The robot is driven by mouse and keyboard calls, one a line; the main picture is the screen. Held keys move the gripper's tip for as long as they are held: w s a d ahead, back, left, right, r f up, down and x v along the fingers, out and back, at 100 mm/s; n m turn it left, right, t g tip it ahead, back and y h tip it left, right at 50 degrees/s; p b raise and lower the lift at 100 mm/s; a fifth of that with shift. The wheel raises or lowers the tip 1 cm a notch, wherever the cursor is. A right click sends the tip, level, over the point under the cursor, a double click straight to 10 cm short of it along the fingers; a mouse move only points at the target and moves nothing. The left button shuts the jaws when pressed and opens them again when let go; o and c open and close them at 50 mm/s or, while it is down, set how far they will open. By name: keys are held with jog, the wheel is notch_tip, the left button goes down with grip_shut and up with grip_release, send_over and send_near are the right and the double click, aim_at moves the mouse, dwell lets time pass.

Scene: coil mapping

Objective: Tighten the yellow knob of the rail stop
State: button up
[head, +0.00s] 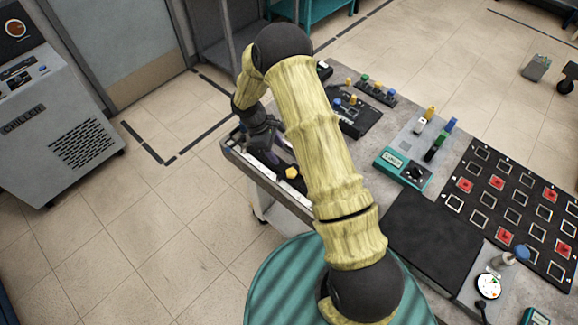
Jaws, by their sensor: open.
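A small yellow knob (292,173) shows beside the dark rail area along the left edge of the bench. I take it to be the rail stop's knob; the stop's body under it is mostly too small or dark to tell. My gripper (271,158) is a little up and left of the knob, over the same edge of the bench, and looks apart from it. It is open and appears empty. My arm, in a yellow sleeve, hides part of the bench to the right of the knob.
A teal instrument (388,160) and colored plugs stand on the bench. A black grid board (517,205) with red pieces lies at right, beside a dark mat (432,235) and a dial gauge (488,287). A chiller (55,115) stands at left; the floor between is clear.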

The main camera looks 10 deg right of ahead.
aim_at(291, 172)
jog(key=p+x, duration=0.3)
jog(key=x, duration=0.8)
jog(key=shift+d+f+p, duration=0.1)
jog(key=shift+p, duration=0.3)
jog(key=c, duration=1)
